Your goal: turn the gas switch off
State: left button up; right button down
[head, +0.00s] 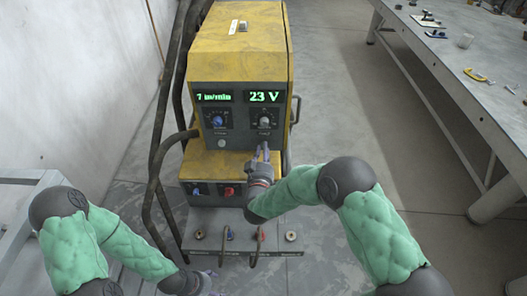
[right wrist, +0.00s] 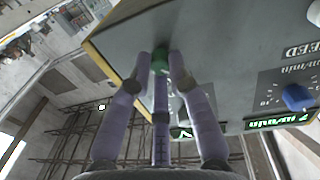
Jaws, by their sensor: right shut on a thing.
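The yellow and grey welding machine (head: 240,50) stands in the middle of the head view. My right gripper (head: 263,150) is at its front panel, below the right-hand dial (head: 264,120). In the right wrist view, my purple fingers (right wrist: 166,58) are closed around a small green part (right wrist: 177,68) on the panel, which I take to be the gas switch. The fingers hide much of it, and I cannot read its position. My left gripper (head: 207,284) is low in the head view, away from the machine's panel, and its fingers are barely visible.
A blue speed knob (right wrist: 298,97) is beside the fingers in the right wrist view. Dark hoses (head: 160,150) run down the machine's left. A metal table (head: 450,75) stands at right; floor between is clear.

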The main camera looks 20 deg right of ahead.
jog(key=shift+s+f, duration=0.1)
jog(key=shift+f, duration=0.15)
jog(key=c, duration=1.1)
grip_release()
jog(key=shift+c, duration=0.2)
jog(key=shift+r, duration=0.1)
jog(key=v, duration=1.2)
